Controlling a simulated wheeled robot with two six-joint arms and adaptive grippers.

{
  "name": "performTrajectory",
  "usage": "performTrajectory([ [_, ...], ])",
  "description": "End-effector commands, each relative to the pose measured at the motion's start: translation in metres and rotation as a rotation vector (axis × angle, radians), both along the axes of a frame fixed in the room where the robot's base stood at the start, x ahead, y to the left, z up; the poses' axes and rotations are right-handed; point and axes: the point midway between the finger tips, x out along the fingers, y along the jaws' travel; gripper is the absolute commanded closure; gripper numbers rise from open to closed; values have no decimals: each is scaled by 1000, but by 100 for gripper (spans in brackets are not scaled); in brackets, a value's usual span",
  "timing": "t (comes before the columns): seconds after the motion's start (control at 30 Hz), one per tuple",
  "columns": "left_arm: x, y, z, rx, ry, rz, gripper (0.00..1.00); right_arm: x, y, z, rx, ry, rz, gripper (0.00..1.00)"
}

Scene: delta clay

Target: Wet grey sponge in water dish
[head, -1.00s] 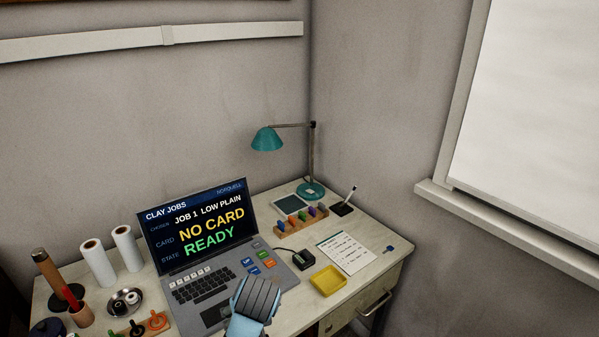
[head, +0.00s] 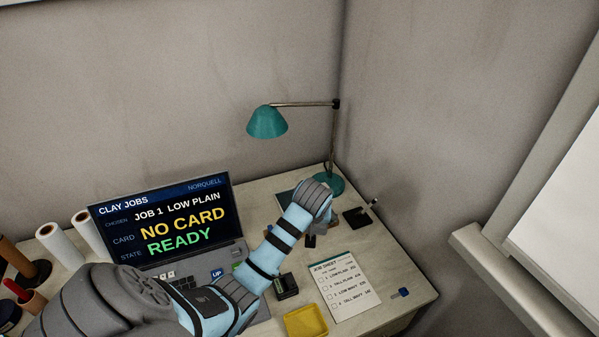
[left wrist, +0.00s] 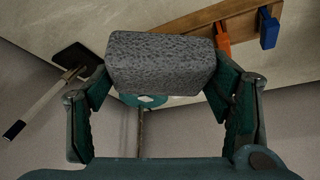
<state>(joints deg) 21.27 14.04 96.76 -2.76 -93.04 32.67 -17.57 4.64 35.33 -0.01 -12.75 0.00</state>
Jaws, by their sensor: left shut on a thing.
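The grey speckled sponge (left wrist: 160,62) sits between the fingers of my left gripper (left wrist: 163,88) in the left wrist view. The gripper is shut on it. In the head view my left arm reaches from the lower left across the desk, and my left gripper (head: 325,212) is over the far part near the lamp; the sponge is hidden there. I cannot make out a water dish in either view. My right gripper is not in view.
A teal lamp (head: 267,122) stands behind the gripper. A wooden rack (left wrist: 190,22) with coloured pieces is close by.

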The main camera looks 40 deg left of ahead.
Motion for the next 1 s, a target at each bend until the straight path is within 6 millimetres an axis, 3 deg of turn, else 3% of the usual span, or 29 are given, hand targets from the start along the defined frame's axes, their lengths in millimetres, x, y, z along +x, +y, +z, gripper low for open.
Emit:
performTrajectory([
  [0.1, 42, 42, 6, 3, -1, -81, 49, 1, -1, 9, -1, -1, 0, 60],
  [0.2, 67, 79, 12, 1, -4, -117, 49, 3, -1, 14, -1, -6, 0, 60],
  [0.3, 80, 111, 18, 0, -4, -123, 49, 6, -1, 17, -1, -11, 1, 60],
  [0.4, 84, 127, 20, -1, -4, -118, 49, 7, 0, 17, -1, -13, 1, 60],
  [0.57, 84, 131, 10, 1, -2, -118, 49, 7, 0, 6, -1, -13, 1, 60],
  [1.0, 83, 130, -42, 0, -1, -117, 50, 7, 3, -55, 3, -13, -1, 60],
])
